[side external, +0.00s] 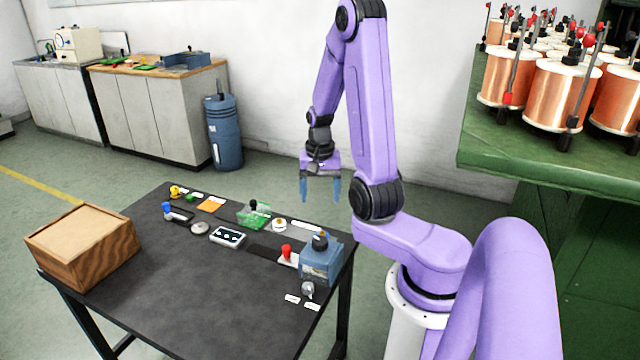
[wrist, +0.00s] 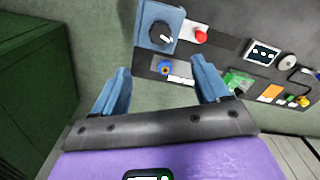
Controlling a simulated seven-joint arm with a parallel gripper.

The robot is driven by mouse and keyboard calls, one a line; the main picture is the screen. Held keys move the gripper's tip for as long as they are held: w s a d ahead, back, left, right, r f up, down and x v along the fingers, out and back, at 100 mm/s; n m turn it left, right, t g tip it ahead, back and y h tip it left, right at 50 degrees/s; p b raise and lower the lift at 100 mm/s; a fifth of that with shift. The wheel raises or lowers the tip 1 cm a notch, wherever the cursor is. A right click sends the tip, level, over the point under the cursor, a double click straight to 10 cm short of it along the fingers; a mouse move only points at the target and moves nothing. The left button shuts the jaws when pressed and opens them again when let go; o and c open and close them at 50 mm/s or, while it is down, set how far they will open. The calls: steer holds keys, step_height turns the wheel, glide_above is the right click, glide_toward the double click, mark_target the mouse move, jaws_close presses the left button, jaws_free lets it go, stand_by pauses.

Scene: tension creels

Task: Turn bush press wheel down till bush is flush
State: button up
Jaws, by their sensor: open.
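My gripper (side external: 320,190) is open and empty, its blue fingers pointing down. It hangs high, beyond the back right part of the table in the side view. Its fingers also show in the wrist view (wrist: 160,75). No part is clearly recognisable as the bush press wheel, and the bush cannot be made out. One candidate is the blue box (side external: 320,264) with a black knob (side external: 320,241) on top, at the table's right; the box (wrist: 151,17) and knob (wrist: 160,33) also show in the wrist view. Another is the green block (side external: 253,215) with a black top.
The dark table (side external: 190,290) holds a red-handled lever (side external: 287,252), a white panel (side external: 227,236), a grey disc (side external: 200,228) and a grey knob (side external: 307,289). A wooden box (side external: 85,245) stands at its left. A green bench (side external: 540,165) with copper spools is at right.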

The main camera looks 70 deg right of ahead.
mark_target(320, 240)
steer(key=shift+r, duration=1.2)
steer(key=shift+w+d+f+n, duration=0.1)
steer(key=shift+f+n, duration=8.6)
steer(key=shift+n, duration=0.3)
steer(key=c, duration=1)
